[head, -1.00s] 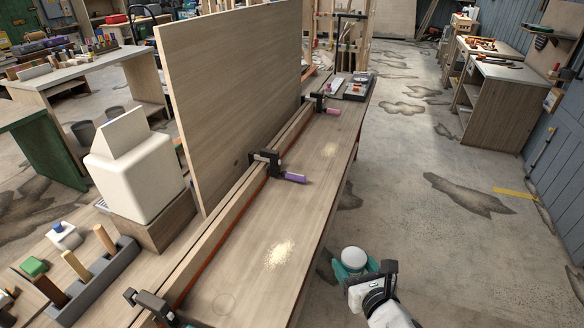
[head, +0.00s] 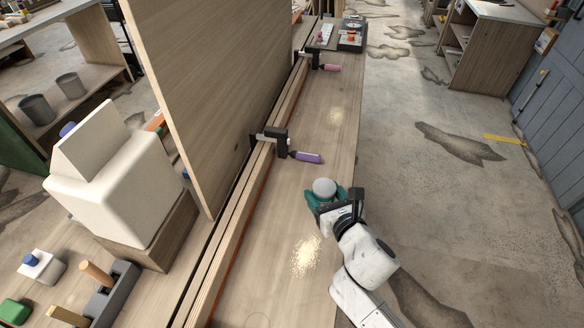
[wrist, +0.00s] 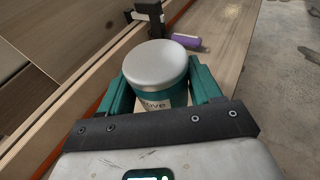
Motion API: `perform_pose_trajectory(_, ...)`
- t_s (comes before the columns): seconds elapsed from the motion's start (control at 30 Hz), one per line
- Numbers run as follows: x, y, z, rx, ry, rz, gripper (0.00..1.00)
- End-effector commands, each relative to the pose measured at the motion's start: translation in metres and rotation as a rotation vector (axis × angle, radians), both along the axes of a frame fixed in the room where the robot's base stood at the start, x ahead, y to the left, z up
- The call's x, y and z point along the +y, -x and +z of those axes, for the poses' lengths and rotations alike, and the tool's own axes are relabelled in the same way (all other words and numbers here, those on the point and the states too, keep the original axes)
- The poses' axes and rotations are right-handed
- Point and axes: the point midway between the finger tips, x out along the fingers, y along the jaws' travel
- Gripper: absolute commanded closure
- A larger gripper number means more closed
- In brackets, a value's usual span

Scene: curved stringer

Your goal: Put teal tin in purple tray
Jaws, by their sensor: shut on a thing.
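The teal tin (wrist: 160,82) has a pale grey lid and a label with partly hidden lettering. My gripper (head: 325,197) is shut on it, with one teal finger on each side in the wrist view. In the head view the tin's lid (head: 324,187) shows above my fingers, over the right edge of the bench (head: 270,285). Whether the tin is clear of the bench top is hard to tell. No purple tray can be made out; at the bench's far end stand a dark grey tray (head: 351,42) and a small tray with pinkish items (head: 325,35).
A tall wooden panel (head: 210,90) stands along the bench's left side. Clamps with a purple handle (head: 307,157) and a pink handle (head: 333,68) jut over the bench. The floor to the right is open.

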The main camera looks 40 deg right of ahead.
Motion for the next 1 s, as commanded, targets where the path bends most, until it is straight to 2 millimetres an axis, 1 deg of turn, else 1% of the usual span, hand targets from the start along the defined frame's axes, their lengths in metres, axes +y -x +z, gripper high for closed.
perform_pose_trajectory(0.03, 0.000, -0.012, -0.002, -0.004, -0.001, -0.003, 0.83)
perform_pose_trajectory(0.33, 0.004, -0.079, -0.033, -0.002, 0.001, -0.003, 0.83)
perform_pose_trajectory(0.47, 0.005, -0.089, -0.051, 0.001, 0.003, -0.003, 0.83)
perform_pose_trajectory(0.53, 0.007, -0.098, -0.067, 0.000, 0.002, 0.001, 0.83)
perform_pose_trajectory(0.6, 0.008, -0.106, -0.075, -0.003, 0.001, 0.001, 0.83)
perform_pose_trajectory(0.7, 0.008, -0.112, -0.081, -0.002, 0.002, 0.000, 0.83)
perform_pose_trajectory(0.87, 0.009, -0.117, -0.084, -0.002, 0.001, 0.000, 0.83)
perform_pose_trajectory(1.0, 0.009, -0.123, -0.095, -0.002, 0.002, 0.000, 0.83)
